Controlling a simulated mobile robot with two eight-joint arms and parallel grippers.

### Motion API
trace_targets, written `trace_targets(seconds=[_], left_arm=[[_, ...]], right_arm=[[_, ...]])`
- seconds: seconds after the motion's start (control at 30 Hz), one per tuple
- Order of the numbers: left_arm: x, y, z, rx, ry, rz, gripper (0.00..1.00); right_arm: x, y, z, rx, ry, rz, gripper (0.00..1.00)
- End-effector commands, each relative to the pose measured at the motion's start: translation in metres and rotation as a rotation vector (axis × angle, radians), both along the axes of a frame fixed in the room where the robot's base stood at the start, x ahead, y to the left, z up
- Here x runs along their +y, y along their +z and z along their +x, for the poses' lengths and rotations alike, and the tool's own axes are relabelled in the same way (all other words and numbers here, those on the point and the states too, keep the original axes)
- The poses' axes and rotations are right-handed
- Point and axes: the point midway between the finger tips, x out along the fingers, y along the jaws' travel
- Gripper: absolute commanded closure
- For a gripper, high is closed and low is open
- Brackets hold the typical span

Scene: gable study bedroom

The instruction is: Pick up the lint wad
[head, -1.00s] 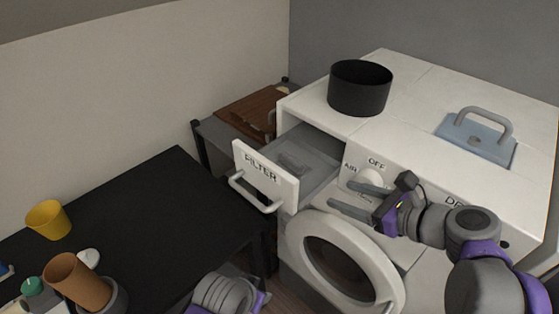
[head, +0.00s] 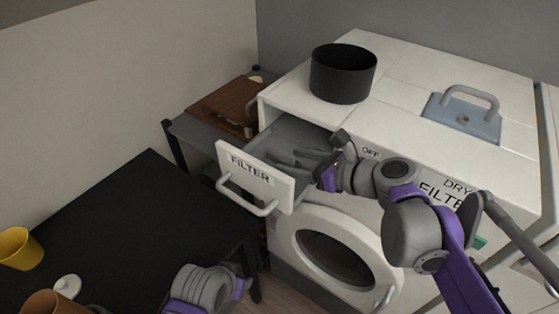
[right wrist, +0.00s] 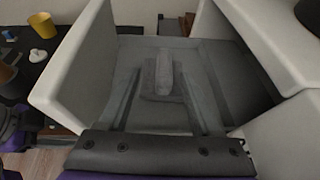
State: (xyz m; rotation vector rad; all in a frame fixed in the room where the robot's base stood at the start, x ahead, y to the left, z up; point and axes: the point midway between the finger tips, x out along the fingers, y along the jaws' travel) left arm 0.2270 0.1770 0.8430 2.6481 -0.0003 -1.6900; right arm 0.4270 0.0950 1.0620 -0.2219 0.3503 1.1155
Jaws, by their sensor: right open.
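The lint wad (right wrist: 163,72) is a grey, elongated lump lying on the floor of the open filter drawer, seen in the right wrist view. The drawer (head: 254,178) has a white front marked FILTER and a bar handle. My right gripper (head: 284,158) is open and over the drawer's inside. In the right wrist view its two dark fingers (right wrist: 160,98) point toward the wad, one on each side in the picture, with nothing between them gripped. In the head view the wad cannot be made out behind the fingers. My left gripper is out of view; only part of that arm shows.
The white dryer (head: 400,80) carries a black pot (head: 342,73) and a blue panel with a handle (head: 462,115). Its round door (head: 335,250) is below the drawer. A black table (head: 120,220) with a yellow cup (head: 18,248) stands left. A brown board (head: 228,103) lies behind.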

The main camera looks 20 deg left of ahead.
Motion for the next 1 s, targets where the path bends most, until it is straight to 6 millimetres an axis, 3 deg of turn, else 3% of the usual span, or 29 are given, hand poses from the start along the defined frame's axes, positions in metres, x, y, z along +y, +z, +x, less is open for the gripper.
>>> trace_targets(seconds=[0.3, 0.63, 1.0], left_arm=[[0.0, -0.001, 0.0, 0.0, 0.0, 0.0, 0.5], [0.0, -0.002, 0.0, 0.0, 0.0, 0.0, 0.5], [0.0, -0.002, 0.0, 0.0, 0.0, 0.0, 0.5]], right_arm=[[0.035, -0.011, 0.024, 0.0, 0.002, 0.001, 0.35], [0.042, -0.014, 0.027, 0.0, 0.0, 0.0, 0.35], [0.042, -0.014, 0.027, 0.0, 0.0, 0.0, 1.0]])
